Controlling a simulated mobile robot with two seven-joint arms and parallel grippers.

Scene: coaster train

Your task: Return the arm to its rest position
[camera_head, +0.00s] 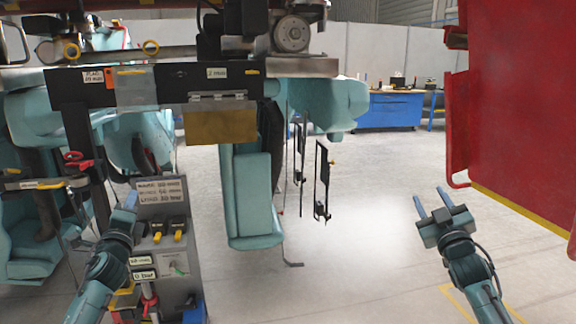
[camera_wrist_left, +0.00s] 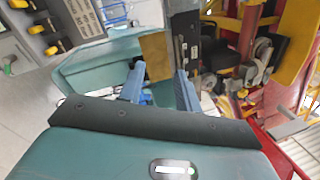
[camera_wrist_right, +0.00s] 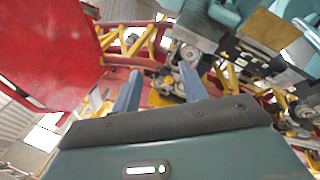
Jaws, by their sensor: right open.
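My left gripper (camera_head: 130,203) is at the left in the head view, in front of a grey control panel (camera_head: 163,192) with labels and yellow-handled switches. In the left wrist view its two blue fingers (camera_wrist_left: 160,75) stand apart with nothing held between them. My right gripper (camera_head: 432,194) is over clear floor at the right in the head view, left of a large red panel (camera_head: 520,110). Its fingers are apart and empty, and they also show so in the right wrist view (camera_wrist_right: 158,82). The teal coaster train (camera_head: 250,195) hangs at the left and centre.
A black beam (camera_head: 160,77) with labels and a brass-coloured plate (camera_head: 220,126) crosses above the panel. Black hanging frames (camera_head: 321,180) are near the middle. A blue workbench (camera_head: 393,110) stands far back. The floor (camera_head: 365,220) between the train and the red panel is free.

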